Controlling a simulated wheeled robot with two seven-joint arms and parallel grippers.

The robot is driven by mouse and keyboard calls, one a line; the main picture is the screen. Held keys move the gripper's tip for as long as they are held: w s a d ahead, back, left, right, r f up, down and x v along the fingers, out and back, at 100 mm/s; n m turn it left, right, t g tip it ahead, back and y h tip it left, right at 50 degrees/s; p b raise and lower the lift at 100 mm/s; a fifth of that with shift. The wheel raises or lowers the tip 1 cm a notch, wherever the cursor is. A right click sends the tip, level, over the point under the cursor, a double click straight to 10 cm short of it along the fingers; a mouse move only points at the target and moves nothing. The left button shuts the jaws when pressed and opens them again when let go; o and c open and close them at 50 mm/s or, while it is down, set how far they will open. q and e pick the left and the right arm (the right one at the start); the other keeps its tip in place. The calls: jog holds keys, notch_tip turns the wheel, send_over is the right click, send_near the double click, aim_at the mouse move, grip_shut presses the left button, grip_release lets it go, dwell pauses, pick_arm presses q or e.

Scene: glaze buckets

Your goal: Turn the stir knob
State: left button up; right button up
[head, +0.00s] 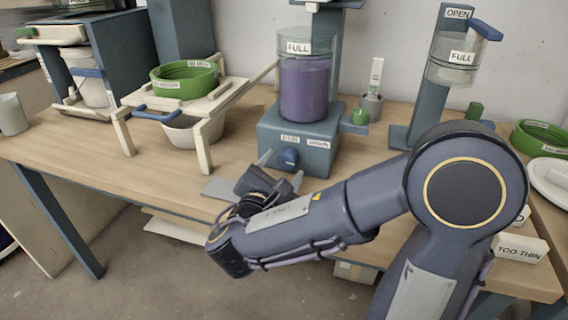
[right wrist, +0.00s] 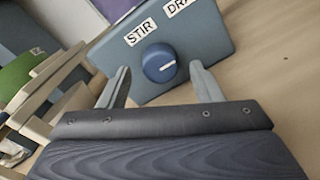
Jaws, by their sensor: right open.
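The stir knob (head: 288,158) is a round blue knob with a white mark, on the front of a blue-grey machine base (head: 318,147). In the right wrist view the knob (right wrist: 160,63) sits under a "STIR" label (right wrist: 140,33). My right gripper (right wrist: 160,85) is open, its two fingers on either side of the knob and slightly short of it, with gaps on both sides. In the head view the right gripper (head: 279,170) is at the front of the base. Whether the fingers touch anything cannot be told. My left gripper is not in view.
A clear container of purple glaze (head: 304,88) labelled "FULL" stands on the base. A wooden stand with a green sieve (head: 184,80) over a bucket is to the left. A small green-and-grey holder (head: 371,105) and a dispenser (head: 430,110) are to the right. Bare table (head: 232,150) lies left of the base.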

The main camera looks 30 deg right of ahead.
jog(key=v, duration=0.6)
jog(key=shift+p, duration=0.35)
